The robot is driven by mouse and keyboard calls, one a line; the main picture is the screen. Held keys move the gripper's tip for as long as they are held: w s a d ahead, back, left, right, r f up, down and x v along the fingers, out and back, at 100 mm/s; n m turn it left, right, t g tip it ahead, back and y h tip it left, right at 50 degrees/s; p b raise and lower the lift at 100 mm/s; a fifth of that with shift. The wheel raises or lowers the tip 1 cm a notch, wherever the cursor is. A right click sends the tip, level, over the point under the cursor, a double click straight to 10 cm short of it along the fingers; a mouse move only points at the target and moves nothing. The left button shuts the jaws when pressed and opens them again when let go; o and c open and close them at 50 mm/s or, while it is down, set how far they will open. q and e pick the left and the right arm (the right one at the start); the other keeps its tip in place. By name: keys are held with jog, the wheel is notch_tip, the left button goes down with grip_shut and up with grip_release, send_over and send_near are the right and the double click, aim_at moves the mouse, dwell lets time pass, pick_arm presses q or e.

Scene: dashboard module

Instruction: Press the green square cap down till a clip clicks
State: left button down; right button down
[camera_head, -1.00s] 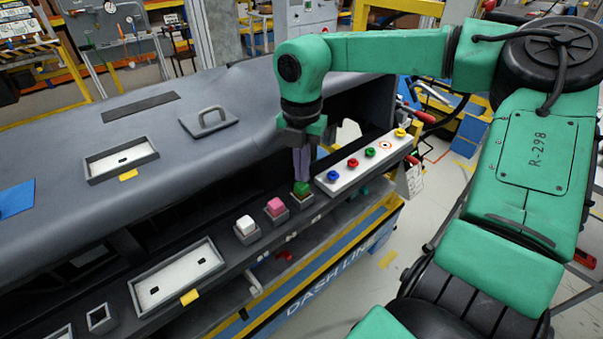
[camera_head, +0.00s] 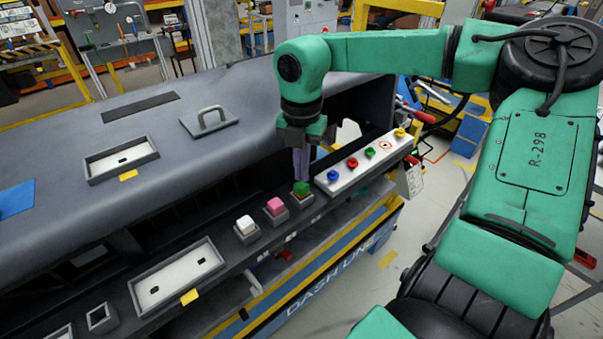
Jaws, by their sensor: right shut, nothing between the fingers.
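The green square cap (camera_head: 301,188) sits in a grey square holder on the dashboard's front ledge, at the right end of a row of caps. My right gripper (camera_head: 301,179) points straight down with its fingers shut and empty. Its fingertips are directly over the green cap and look to be touching its top, partly hiding it. How far down the cap sits cannot be told. My left gripper is not in view.
A pink cap (camera_head: 275,206) and a white cap (camera_head: 246,225) stand in holders to the left. A white strip (camera_head: 345,178) with blue, red, green and yellow knobs lies close on the right. A grey-rimmed tray (camera_head: 176,279) is farther left.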

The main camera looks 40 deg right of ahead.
jog(key=shift+f+b, duration=1.1)
jog(key=shift+f, duration=0.1)
dwell(1.0)
dwell(0.4)
notch_tip(320, 180, up, 8)
jog(key=p, duration=0.5)
jog(key=shift+r, duration=0.15)
